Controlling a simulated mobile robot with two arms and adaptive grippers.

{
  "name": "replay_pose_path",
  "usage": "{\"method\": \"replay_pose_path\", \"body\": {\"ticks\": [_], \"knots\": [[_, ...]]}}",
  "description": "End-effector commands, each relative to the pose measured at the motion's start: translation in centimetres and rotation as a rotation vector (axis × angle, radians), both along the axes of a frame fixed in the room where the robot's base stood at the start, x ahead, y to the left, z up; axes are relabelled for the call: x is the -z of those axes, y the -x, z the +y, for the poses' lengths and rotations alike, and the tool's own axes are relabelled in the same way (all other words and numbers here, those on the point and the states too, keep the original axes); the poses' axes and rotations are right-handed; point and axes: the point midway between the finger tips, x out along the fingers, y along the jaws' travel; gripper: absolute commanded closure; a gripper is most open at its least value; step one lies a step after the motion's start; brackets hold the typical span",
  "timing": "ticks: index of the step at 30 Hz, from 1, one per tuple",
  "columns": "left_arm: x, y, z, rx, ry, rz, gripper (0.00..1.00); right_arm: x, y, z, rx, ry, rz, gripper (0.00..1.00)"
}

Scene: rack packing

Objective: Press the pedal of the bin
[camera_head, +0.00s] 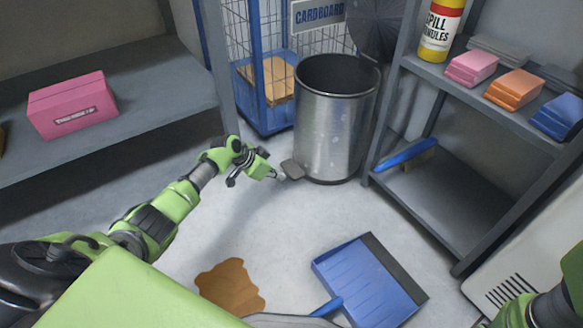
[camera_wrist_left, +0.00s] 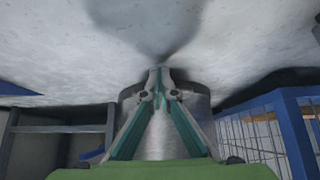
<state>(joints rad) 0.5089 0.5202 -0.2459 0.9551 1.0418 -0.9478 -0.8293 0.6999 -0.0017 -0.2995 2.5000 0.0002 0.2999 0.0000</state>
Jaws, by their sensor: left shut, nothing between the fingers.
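The bin (camera_head: 335,125) is a steel cylinder standing on the floor at the back. Its top shows a dark opening. A dark round panel (camera_head: 380,28) rises behind its rim; I cannot tell if it is the lid. The grey pedal (camera_head: 292,169) sticks out at the bin's lower left. My left gripper (camera_head: 281,175) is shut and empty, its tips right at the pedal; whether they touch it is unclear. The left wrist view shows the closed fingers (camera_wrist_left: 159,74) in front of the bin (camera_wrist_left: 188,100); the pedal cannot be made out there.
A blue wire cage (camera_head: 262,122) with cardboard stands left of the bin. A shelf (camera_head: 440,190) with a blue brush (camera_head: 405,155) is on the right. A blue dustpan (camera_head: 365,280) and a brown spill (camera_head: 230,286) lie on the floor. The left shelf holds a pink box (camera_head: 72,103).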

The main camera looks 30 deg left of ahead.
Motion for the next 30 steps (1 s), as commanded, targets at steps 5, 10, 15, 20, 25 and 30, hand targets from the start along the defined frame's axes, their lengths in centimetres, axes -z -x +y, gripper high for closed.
{"method": "replay_pose_path", "body": {"ticks": [5, 10, 15, 20, 25, 30], "knots": [[-0.8, 0.4, 0.4, -0.002, -0.001, -0.004, 1.00, 0.0, 0.0, 0.0, 0.000, -0.001, 0.001, 0.60], [-2.7, 1.6, 1.1, 0.001, -0.003, -0.004, 1.00, 0.0, 0.0, 0.0, 0.001, 0.001, 0.001, 0.60], [-5.3, 3.4, 2.1, 0.001, -0.004, -0.002, 1.00, 0.0, 0.0, 0.0, 0.000, 0.001, 0.000, 0.60], [-7.5, 4.9, 3.0, 0.002, -0.003, 0.000, 1.00, 0.0, 0.0, 0.0, 0.001, 0.002, -0.001, 0.60], [-9.1, 5.9, 3.6, 0.000, -0.001, 0.002, 1.00, 0.0, 0.0, 0.0, 0.001, 0.002, -0.001, 0.60], [-9.6, 6.3, 3.7, 0.001, 0.000, 0.002, 1.00, 0.0, 0.0, 0.0, 0.001, 0.002, -0.001, 0.60]]}}
